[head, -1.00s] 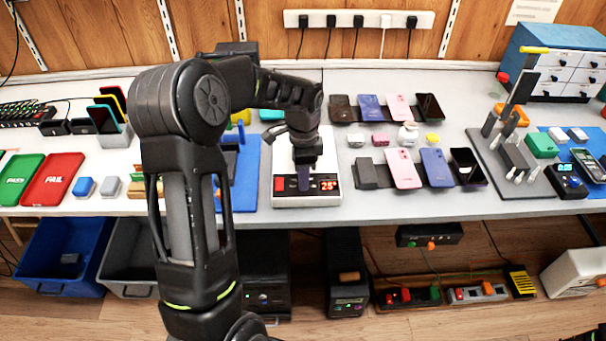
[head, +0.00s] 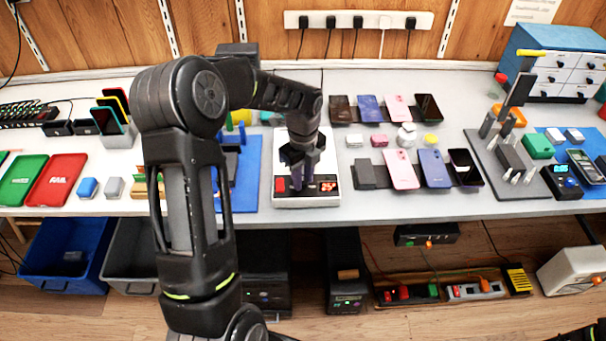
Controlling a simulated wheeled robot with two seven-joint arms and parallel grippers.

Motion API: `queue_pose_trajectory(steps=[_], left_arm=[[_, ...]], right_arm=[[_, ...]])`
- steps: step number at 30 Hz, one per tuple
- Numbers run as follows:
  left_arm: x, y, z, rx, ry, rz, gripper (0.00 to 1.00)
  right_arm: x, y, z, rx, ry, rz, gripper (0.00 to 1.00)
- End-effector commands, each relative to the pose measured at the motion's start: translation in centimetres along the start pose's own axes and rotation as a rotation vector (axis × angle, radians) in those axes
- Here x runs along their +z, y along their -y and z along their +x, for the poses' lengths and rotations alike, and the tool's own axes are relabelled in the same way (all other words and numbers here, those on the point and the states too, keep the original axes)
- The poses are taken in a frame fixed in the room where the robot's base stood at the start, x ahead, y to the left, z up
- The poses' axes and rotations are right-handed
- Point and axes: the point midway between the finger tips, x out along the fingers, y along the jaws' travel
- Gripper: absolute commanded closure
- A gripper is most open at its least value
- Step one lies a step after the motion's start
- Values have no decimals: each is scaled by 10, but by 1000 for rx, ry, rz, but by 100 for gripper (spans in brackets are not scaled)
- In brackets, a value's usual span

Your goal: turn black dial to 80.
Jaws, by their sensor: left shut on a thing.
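A white heating plate (head: 323,168) stands on the bench in the middle of the head view. Its front has a red switch (head: 280,184) at the left and a small red-lit display (head: 328,187) at the right; its digits are too small to read surely. My left gripper (head: 303,183) points down at the front panel between switch and display. Its two fingers stand either side of the spot where the black dial sits, and are shut on it. The dial itself is mostly hidden by the fingers.
A blue mat (head: 245,190) lies just left, partly behind my left arm. The bench's front edge runs close below the plate.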

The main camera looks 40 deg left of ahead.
Motion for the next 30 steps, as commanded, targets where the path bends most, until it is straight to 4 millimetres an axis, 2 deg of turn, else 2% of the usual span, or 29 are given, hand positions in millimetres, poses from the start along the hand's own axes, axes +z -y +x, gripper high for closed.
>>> queue_pose_trajectory(steps=[21,30], left_arm=[[0,0,-3,-1,0,673,100],[0,1,-2,-2,1,877,100]], right_arm=[[2,11,-31,5,6,4,64],[3,13,-40,9,9,7,64]])
